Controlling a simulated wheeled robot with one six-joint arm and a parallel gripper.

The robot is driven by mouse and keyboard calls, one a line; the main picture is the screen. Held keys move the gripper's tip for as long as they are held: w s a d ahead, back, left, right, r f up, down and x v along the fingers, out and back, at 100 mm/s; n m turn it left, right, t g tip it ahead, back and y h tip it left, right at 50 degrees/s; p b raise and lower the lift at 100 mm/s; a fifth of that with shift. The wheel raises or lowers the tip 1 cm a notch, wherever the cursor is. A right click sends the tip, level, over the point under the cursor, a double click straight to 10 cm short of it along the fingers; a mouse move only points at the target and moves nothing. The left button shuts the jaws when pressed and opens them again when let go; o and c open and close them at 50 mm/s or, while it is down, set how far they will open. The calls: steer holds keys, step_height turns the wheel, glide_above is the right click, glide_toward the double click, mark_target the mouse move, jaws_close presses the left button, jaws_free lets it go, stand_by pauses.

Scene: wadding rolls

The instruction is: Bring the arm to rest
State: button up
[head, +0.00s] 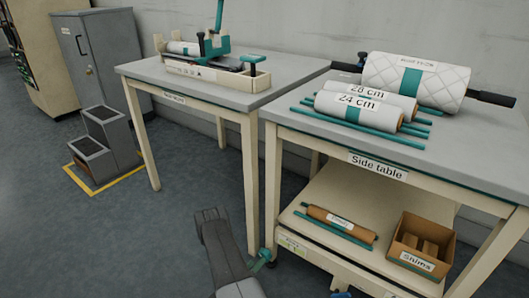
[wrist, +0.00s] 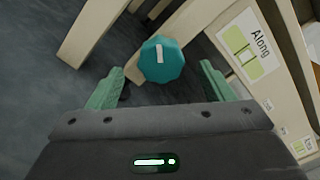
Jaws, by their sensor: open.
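My gripper (wrist: 158,84) shows in the wrist view with its two green fingers spread wide apart. It is open and holds nothing. A teal faceted knob (wrist: 162,60) with a white mark shows between and beyond the fingertips, apart from both fingers as seen here. In the head view a grey link of my arm (head: 222,250) reaches up from the bottom edge, low beside the side table. The gripper itself cannot be made out clearly there. A small teal part (head: 262,259) shows near the table's front-left leg.
The side table (head: 460,150) holds several white rolls and teal rods. Its lower shelf (head: 345,203) bears a brown roll (head: 340,222) and a shims box (head: 422,246). An "Along" label (wrist: 250,45) is close right of the gripper. Another table (head: 140,72) stands left; floor (head: 110,240) is free.

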mark_target(264, 255)
steer(key=shift+b+x, duration=0.8)
steer(key=shift+x, duration=2.35)
steer(key=p+v, duration=0.4)
steer(key=v, duration=1)
steer(key=b+x, duration=0.4)
steer(key=x, duration=0.9)
steer(key=shift+w+d+f, duration=0.1)
steer(key=shift+w+d, duration=0.3)
steer(key=shift+w, duration=0.05)
steer(key=m, duration=0.4)
steer(key=shift+s, duration=0.1)
steer(key=m, duration=0.5)
steer(key=shift+s+d+r+m, duration=0.1)
steer(key=shift+r+m, duration=0.15)
steer(key=shift+m, duration=0.05)
steer(key=shift+v, duration=1.3)
